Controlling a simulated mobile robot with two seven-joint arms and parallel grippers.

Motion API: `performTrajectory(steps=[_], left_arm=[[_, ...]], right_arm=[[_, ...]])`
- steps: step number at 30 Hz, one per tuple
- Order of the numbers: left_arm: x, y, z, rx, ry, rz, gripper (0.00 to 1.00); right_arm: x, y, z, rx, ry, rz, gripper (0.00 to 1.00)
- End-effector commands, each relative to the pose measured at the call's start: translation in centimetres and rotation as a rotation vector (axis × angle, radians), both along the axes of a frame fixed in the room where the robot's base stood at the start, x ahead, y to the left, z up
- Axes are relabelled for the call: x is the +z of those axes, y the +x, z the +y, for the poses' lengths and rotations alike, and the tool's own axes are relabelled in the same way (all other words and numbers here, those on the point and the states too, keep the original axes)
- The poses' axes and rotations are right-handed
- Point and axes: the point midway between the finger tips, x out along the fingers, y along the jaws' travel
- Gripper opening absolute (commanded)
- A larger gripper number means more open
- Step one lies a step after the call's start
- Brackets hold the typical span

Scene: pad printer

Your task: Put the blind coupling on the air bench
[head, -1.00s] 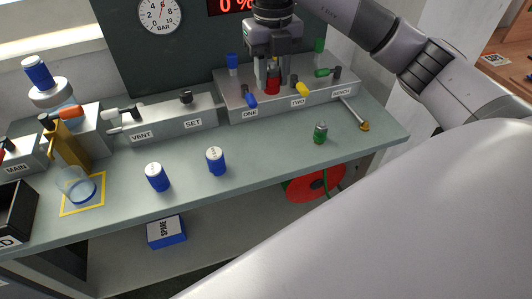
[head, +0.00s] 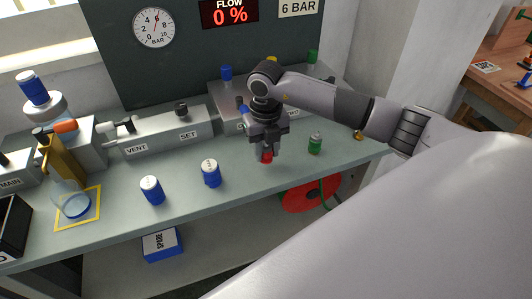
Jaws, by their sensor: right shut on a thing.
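My right gripper (head: 266,150) is in front of the manifold block at the back right of the air bench (head: 110,178). It points down and is shut on a small red coupling (head: 267,158), which seems to be the blind coupling. The red coupling is low over the bench top; I cannot tell whether it touches it. The fingers hide its upper part. My left gripper is not in view.
The manifold (head: 226,92) is behind, partly hidden by my arm. A glass cup (head: 72,202) stands in a yellow square at left.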

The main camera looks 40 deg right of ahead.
Motion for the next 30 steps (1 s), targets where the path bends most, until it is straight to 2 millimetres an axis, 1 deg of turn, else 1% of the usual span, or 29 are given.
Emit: performTrajectory(steps=[1, 4, 11, 15, 16, 18, 26, 30], left_arm=[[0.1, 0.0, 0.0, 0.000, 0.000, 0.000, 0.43], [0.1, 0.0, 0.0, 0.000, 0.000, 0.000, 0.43], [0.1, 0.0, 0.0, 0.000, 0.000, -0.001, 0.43], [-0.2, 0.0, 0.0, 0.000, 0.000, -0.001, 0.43], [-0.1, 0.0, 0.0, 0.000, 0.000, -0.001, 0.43], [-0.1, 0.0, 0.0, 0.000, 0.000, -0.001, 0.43], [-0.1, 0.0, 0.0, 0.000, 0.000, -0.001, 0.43], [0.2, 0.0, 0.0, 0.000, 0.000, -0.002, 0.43]], right_arm=[[-0.9, -0.1, 0.1, 0.000, 0.001, 0.005, 0.00], [-2.0, -0.1, 0.1, 0.001, 0.000, 0.002, 0.00], [-2.1, 0.0, 0.1, 0.001, 0.001, 0.000, 0.00], [-2.5, 0.0, 0.0, 0.001, 0.001, 0.000, 0.00], [-2.4, 0.0, 0.0, 0.001, 0.001, 0.000, 0.41], [-2.4, 0.0, 0.0, 0.001, 0.000, 0.000, 0.60], [-2.4, 0.0, 0.0, 0.000, 0.000, 0.001, 0.60], [-1.7, 0.0, 0.0, 0.001, 0.001, -0.001, 0.60]])
